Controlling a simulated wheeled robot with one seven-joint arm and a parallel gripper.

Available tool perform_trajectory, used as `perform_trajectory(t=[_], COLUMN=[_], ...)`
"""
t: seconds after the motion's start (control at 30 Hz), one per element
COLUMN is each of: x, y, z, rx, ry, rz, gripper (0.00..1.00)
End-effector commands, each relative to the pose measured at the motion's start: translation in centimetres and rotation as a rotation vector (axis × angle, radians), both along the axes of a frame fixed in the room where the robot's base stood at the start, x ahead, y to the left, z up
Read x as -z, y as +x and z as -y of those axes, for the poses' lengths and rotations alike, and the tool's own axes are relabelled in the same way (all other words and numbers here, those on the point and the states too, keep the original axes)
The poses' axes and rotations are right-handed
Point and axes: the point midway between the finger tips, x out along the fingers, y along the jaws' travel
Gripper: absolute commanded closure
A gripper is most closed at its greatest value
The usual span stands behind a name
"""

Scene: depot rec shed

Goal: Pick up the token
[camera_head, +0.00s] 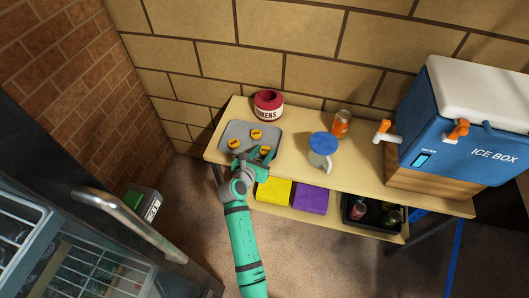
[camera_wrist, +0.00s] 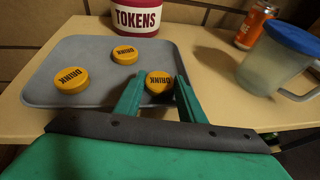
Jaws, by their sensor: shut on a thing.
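Three yellow round tokens marked "DRINK" are on a grey tray (camera_head: 232,127) at the left of the table. One token (camera_wrist: 159,82) is between my gripper's fingers (camera_wrist: 158,92), at the tray's front right. My gripper (camera_head: 256,154) is shut on it; whether the token touches the tray I cannot tell. The second token (camera_wrist: 125,55) lies flat at the back of the tray, and the third token (camera_wrist: 71,80) lies flat at its left. In the head view they show as the back token (camera_head: 256,134) and the left token (camera_head: 233,143).
A red "TOKENS" pot (camera_head: 268,105) stands behind the tray. To the right are an orange can (camera_head: 341,124), a blue-lidded jug (camera_head: 323,150) and a blue ice box (camera_head: 460,130). Yellow (camera_head: 273,191) and purple (camera_head: 311,199) items and a black crate (camera_head: 347,222) sit on the lower shelf.

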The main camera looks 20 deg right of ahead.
Motion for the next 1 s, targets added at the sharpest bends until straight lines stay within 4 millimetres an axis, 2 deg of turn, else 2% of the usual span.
perform_trajectory(t=[0.17, 0.33, 0.6, 0.8, 1.0], x=[-1.0, -3.6, -9.3, -11.1, -12.4], y=[0.0, -0.3, -4.7, -8.8, -11.3], z=[0.3, 0.2, -2.2, -4.4, -5.7], rx=[0.004, 0.004, 0.002, 0.001, 0.001], ry=[-0.001, -0.001, 0.0, 0.001, 0.0], rz=[0.002, 0.005, 0.005, 0.001, 0.001], gripper=[0.96, 0.96, 0.96, 0.96, 0.96])
